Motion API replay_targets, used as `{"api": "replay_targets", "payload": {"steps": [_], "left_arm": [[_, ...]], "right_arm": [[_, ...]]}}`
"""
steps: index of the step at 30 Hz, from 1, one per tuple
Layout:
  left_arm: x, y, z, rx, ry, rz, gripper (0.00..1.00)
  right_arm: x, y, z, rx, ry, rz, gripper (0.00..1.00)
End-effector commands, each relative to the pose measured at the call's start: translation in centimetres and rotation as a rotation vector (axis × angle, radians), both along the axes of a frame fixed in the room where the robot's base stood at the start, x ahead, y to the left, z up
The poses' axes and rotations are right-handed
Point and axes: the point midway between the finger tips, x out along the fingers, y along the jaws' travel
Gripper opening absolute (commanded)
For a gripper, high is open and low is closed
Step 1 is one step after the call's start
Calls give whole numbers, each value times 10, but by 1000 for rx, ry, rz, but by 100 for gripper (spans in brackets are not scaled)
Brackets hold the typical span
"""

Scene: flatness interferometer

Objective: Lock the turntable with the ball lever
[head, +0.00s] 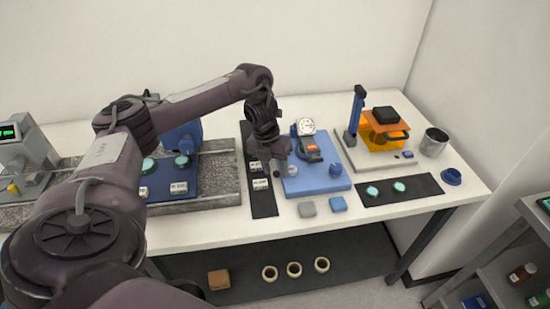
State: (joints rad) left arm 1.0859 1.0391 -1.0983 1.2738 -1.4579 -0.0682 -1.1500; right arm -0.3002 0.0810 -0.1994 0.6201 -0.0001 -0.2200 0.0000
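My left arm reaches across the bench from the left. My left gripper (274,165) points down at the left edge of a blue base plate (318,184) that carries a round dial gauge (306,127) and a small dark and orange device (313,150). A small pale round part (292,172) shows on this plate just right of the gripper. The fingers are small and dark, so I cannot tell if they are open or touching anything. I cannot make out a turntable or ball lever for certain. My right gripper is not in view.
A grey stone slab (222,183) with a blue fixture (183,185) lies left. An orange-shielded instrument (385,139) and a metal cup (434,142) stand right. A dark mat (420,187) holds pale discs.

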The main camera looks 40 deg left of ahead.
Motion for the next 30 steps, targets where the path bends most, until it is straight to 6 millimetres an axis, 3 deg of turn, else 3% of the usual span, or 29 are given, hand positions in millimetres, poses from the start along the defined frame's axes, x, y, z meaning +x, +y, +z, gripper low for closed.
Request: {"api": "replay_targets", "payload": {"steps": [8, 21, 30], "left_arm": [[-1, 0, 4, -1, 2, -4, 41], [-3, 13, 69, 0, -1, -2, 41], [-5, 15, 76, -2, 2, -2, 41]], "right_arm": [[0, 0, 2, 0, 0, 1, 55], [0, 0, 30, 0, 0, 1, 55], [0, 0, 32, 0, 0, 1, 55]]}}
